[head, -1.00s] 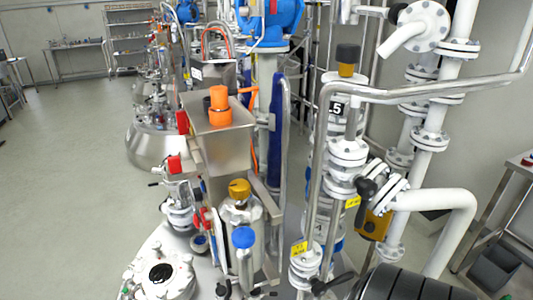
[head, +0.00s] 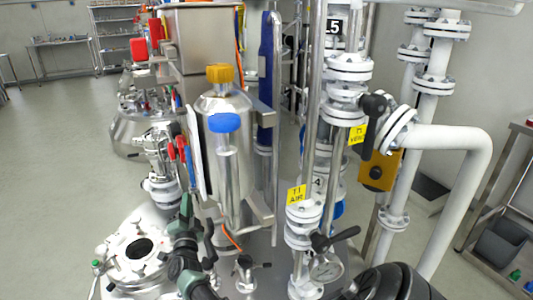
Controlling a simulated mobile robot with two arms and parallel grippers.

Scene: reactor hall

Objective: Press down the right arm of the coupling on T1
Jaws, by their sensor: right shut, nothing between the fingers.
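My right gripper (head: 186,207) comes up from the bottom edge, dark green-grey, with its fingers shut and empty. It is over the right side of the vessel lid (head: 112,270), which has a dark round port. Two red levers (head: 184,152) stand almost upright on a fitting (head: 163,185) above and left of the gripper; I take this fitting to be the coupling, but no label on it is readable. The gripper tip is below the levers and looks apart from them. My left gripper is not in view.
A steel cylinder with a yellow cap (head: 219,73) and a blue-capped tube (head: 225,122) stand right of the gripper. White flanged pipes carry yellow tags, T1 AIR (head: 296,193) and T1 VENT (head: 357,135). Open floor (head: 50,170) lies at the left.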

